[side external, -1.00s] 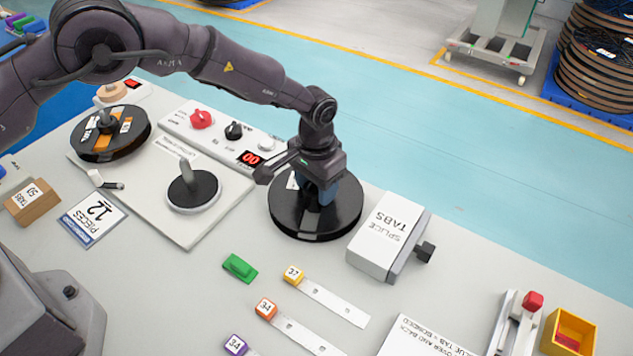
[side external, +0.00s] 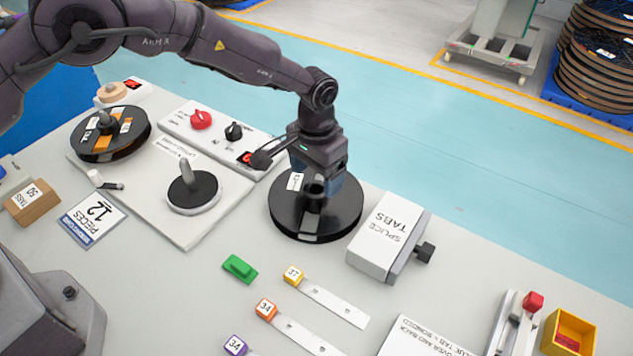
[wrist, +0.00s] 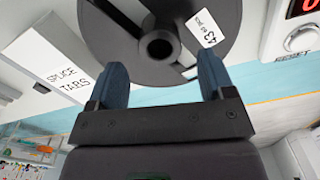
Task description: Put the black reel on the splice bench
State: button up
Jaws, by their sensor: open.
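The black reel (side external: 338,222) lies flat on the grey bench top (side external: 190,290), left of the splice tabs box. In the wrist view the reel (wrist: 225,12) shows its hollow hub and a white label with 43 on it. My gripper (side external: 315,192) is just above the reel's hub. In the wrist view its two blue fingers (wrist: 163,78) are spread apart with nothing between them, and the hub lies ahead of their tips. Whether a fingertip touches the reel cannot be told.
The splice tabs box (side external: 385,235) stands right of the reel. A plate with an empty round spindle (side external: 193,192) and another reel with orange parts (side external: 98,145) are at left. A control panel (side external: 215,128) is behind. Tab strips (side external: 330,300) and a green block (side external: 239,267) lie in front.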

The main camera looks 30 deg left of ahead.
notch_tip(320, 180, up, 9)
dwell(0.3)
jog(key=s+a+r+t, duration=0.1)
jog(key=s+a+r, duration=0.25)
jog(key=r, duration=0.25)
jog(key=s+a+r+n+t, duration=0.1)
jog(key=s+a+r, duration=0.25)
jog(key=r, duration=0.25)
jog(key=s+a+r+t, duration=0.1)
jog(key=s+a+r, duration=0.1)
jog(key=a+r, duration=0.3)
jog(key=s+a+r+t, duration=0.1)
jog(key=s+a, duration=0.1)
jog(key=s, duration=0.5)
jog(key=s+a, duration=0.3)
jog(key=s, duration=0.3)
jog(key=s+a+r+n+t, duration=0.1)
jog(key=s+a, duration=0.1)
jog(key=s, duration=0.5)
jog(key=shift+s+a+r+t, duration=0.25)
jog(key=shift+s+r+t, duration=0.05)
jog(key=shift+r, duration=0.05)
